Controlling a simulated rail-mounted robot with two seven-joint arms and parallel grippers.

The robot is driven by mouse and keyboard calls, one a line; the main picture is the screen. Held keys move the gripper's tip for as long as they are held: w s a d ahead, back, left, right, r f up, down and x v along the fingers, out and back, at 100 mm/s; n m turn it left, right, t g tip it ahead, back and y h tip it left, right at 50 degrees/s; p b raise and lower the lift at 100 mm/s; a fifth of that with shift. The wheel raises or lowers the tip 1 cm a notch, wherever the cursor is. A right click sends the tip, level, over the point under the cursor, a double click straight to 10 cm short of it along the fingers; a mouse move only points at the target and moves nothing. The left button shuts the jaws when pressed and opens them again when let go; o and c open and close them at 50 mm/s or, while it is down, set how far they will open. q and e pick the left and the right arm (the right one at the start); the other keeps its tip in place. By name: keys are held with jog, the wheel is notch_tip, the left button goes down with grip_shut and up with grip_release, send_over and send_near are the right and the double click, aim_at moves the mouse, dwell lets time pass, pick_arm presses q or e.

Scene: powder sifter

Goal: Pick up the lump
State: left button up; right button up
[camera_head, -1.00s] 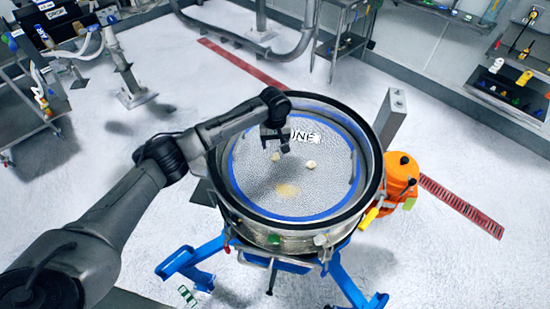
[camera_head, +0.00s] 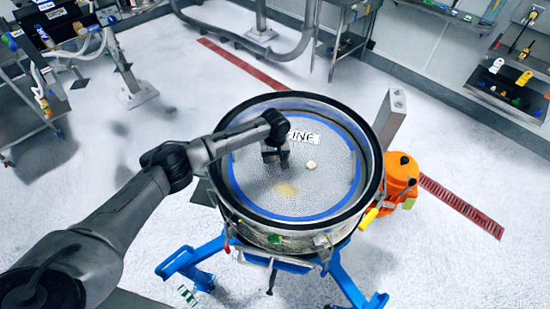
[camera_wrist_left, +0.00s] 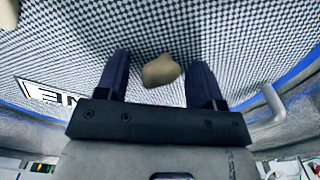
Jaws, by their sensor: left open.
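My left gripper (camera_head: 276,160) is open and low over the sieve mesh, fingers pointing down. In the left wrist view, a tan lump (camera_wrist_left: 161,71) lies on the checkered mesh between the two dark finger pads, with a gap on each side. In the head view this lump is hidden behind the gripper. A second pale lump (camera_head: 311,164) sits on the mesh just right of the gripper. My right gripper is not in view.
The round sifter (camera_head: 232,205) has a raised metal rim around the mesh and stands on blue legs (camera_head: 345,285). An orange container (camera_head: 402,175) stands right of the sifter.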

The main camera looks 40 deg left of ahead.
pick_arm(q)
jog(key=c, duration=1)
jog(key=shift+r, duration=0.1)
